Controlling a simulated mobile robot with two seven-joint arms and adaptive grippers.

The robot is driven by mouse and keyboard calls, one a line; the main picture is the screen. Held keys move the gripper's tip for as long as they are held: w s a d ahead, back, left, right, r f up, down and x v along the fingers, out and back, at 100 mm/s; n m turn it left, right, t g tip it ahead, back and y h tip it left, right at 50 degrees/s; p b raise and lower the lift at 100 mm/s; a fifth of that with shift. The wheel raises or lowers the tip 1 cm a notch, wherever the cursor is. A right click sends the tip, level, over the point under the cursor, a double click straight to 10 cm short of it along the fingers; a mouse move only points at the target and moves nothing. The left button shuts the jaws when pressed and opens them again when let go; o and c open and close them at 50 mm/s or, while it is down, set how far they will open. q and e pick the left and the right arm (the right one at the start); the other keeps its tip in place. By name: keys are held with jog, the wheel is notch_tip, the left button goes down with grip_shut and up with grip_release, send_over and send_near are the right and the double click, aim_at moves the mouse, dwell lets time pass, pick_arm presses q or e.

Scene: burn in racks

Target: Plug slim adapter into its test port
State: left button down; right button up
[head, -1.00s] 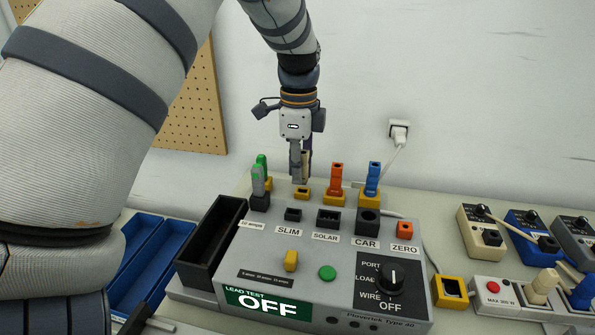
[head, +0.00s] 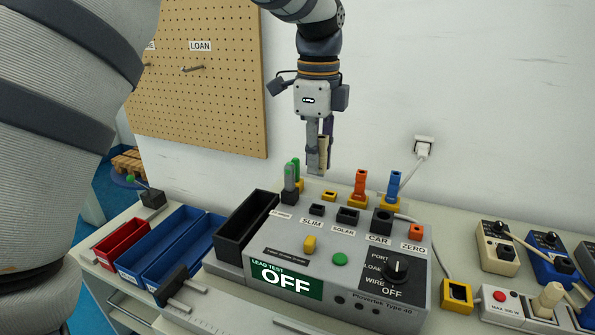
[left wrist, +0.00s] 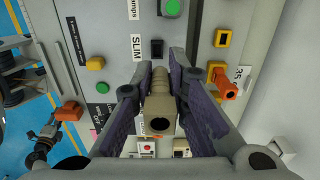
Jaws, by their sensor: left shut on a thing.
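My left gripper (head: 318,160) is shut on a slim beige adapter (head: 323,150), upright above the back of the grey tester (head: 345,268). In the left wrist view, the adapter (left wrist: 160,103) sits between the two fingers, its round end toward the camera. The dark port labelled SLIM (head: 317,209) is empty, in front of and below the adapter. It also shows in the left wrist view (left wrist: 156,48). An empty yellow holder (head: 329,195) is behind the port row. A dark jointed thing (left wrist: 42,140) at lower left may be my right gripper; I cannot tell.
Orange (head: 360,182) and blue (head: 393,185) adapters stand in yellow holders right of the gripper. Green-tipped plugs (head: 291,178) stand left. A black tray (head: 245,230) flanks the tester. A wall socket (head: 424,141) has a cable. The pegboard (head: 200,75) is behind.

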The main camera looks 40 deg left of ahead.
pick_arm(q)
jog(key=shift+s+d+r, duration=0.1)
jog(key=shift+s+r, duration=0.2)
jog(key=shift+w, duration=0.1)
send_over(313, 209)
jog(key=shift+w+a+f, duration=0.1)
jog(key=shift+w+f, duration=0.05)
jog(key=shift+f, duration=0.85)
jog(key=shift+w+a+f, duration=0.1)
jog(key=shift+f, duration=0.85)
jog(key=shift+w+a+f, duration=0.1)
jog(key=shift+w+f, duration=0.05)
jog(key=shift+f, duration=0.85)
jog(key=shift+f, duration=1.15)
jog(key=c, duration=1.5)
grip_release()
jog(key=shift+r, duration=0.1)
